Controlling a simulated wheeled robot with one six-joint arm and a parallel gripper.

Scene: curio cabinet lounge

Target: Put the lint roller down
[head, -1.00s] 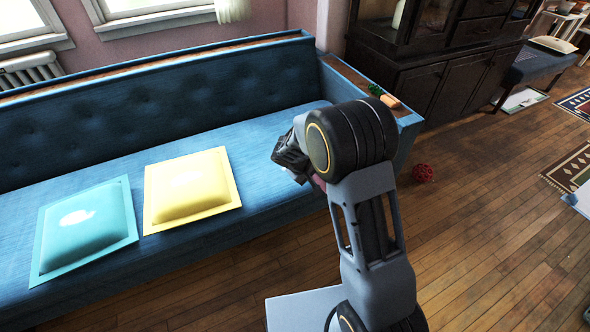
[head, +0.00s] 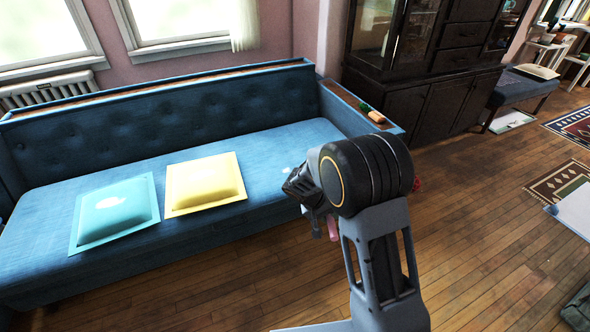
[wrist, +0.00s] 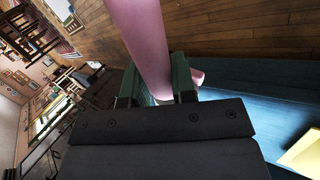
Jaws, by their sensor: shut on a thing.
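My gripper (wrist: 157,78) is shut on the lint roller (wrist: 143,38), a pink cylinder that runs up between the fingers in the wrist view. A paler pink and white part of it shows just beyond the right finger. In the head view only a small pink piece of the lint roller (head: 333,228) shows below my gripper (head: 316,212); my arm hides the rest. It is held in the air in front of the blue sofa (head: 262,148), near its right end.
A teal cushion (head: 115,212) and a yellow cushion (head: 205,184) lie on the seat. A small pale thing (head: 286,170) shows on the seat near my gripper. An orange and green item (head: 376,116) lies on the right armrest. A red ball (head: 417,184) is partly hidden on the open floor.

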